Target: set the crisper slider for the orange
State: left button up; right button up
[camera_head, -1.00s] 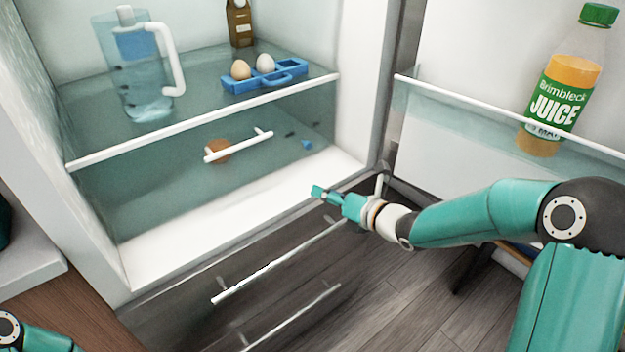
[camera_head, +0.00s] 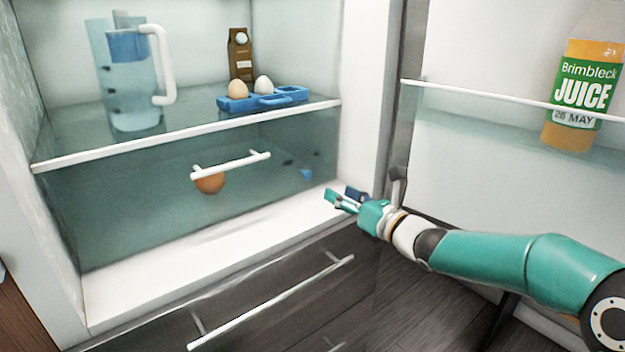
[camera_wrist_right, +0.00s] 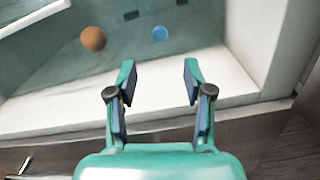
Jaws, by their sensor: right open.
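The crisper drawer has a see-through teal front (camera_head: 120,215) with a white bar handle (camera_head: 232,165). The orange (camera_head: 210,184) shows through it behind the handle, and also in the right wrist view (camera_wrist_right: 93,38). A small blue slider knob (camera_head: 306,174) sits on the right part of the crisper front; it shows as a blue disc in the right wrist view (camera_wrist_right: 160,33), ahead of the jaws. My right gripper (camera_head: 340,196) is open and empty, right of and below the knob, apart from it. Both fingers show in the right wrist view (camera_wrist_right: 159,70). My left gripper is out of view.
On the shelf above stand a water pitcher (camera_head: 130,80), a blue egg tray (camera_head: 235,104) with two eggs and a brown carton (camera_head: 240,55). A juice bottle (camera_head: 580,95) is in the open door at right. A lower drawer handle (camera_head: 275,300) juts out below.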

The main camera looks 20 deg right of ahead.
aim_at(310, 175)
jog(key=p+x, duration=0.1)
jog(key=x, duration=0.9)
jog(key=shift+w+a+f, duration=0.1)
jog(key=shift+w+a, duration=0.05)
jog(key=shift+w, duration=0.15)
grip_shut()
